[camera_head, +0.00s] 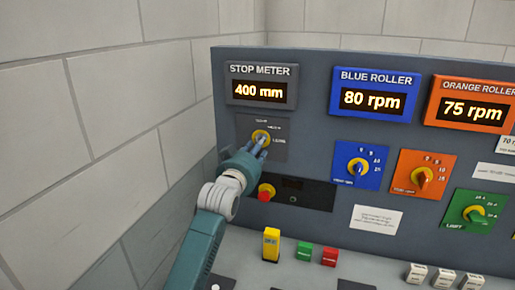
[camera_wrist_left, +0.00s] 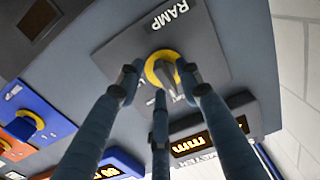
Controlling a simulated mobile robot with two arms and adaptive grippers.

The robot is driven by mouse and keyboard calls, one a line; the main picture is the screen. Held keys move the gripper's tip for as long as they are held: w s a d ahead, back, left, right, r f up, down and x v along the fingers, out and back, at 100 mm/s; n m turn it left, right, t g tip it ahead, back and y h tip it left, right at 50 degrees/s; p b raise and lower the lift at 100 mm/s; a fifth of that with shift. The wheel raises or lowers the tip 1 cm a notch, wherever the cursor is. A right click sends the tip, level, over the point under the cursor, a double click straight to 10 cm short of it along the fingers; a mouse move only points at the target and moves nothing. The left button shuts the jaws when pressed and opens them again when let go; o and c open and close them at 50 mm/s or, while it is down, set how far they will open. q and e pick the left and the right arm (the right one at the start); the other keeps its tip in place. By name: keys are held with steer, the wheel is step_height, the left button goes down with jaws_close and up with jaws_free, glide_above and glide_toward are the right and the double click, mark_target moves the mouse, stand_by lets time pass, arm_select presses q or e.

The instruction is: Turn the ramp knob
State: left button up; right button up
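The ramp knob (camera_head: 260,136) has a yellow ring and sits on a dark square plate below the stop meter. In the left wrist view the knob (camera_wrist_left: 163,66) shows its ring and a grey grip bar, next to the word RAMP. My left gripper (camera_head: 261,147) is at the knob, its fingers partly covering it in the head view. In the left wrist view my left gripper (camera_wrist_left: 160,84) has its fingers spread, two on either side of the knob and one below it in the picture. Contact with the grip bar is unclear. My right gripper is out of view.
The blue knob (camera_head: 358,167), orange knob (camera_head: 421,176) and green knob (camera_head: 474,214) are to the right. A yellow switch (camera_head: 271,244) stands on the lower ledge. A block wall (camera_head: 90,130) borders the left.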

arm_select(q)
steer(key=shift+r, duration=0.1)
steer(key=v, duration=1.2)
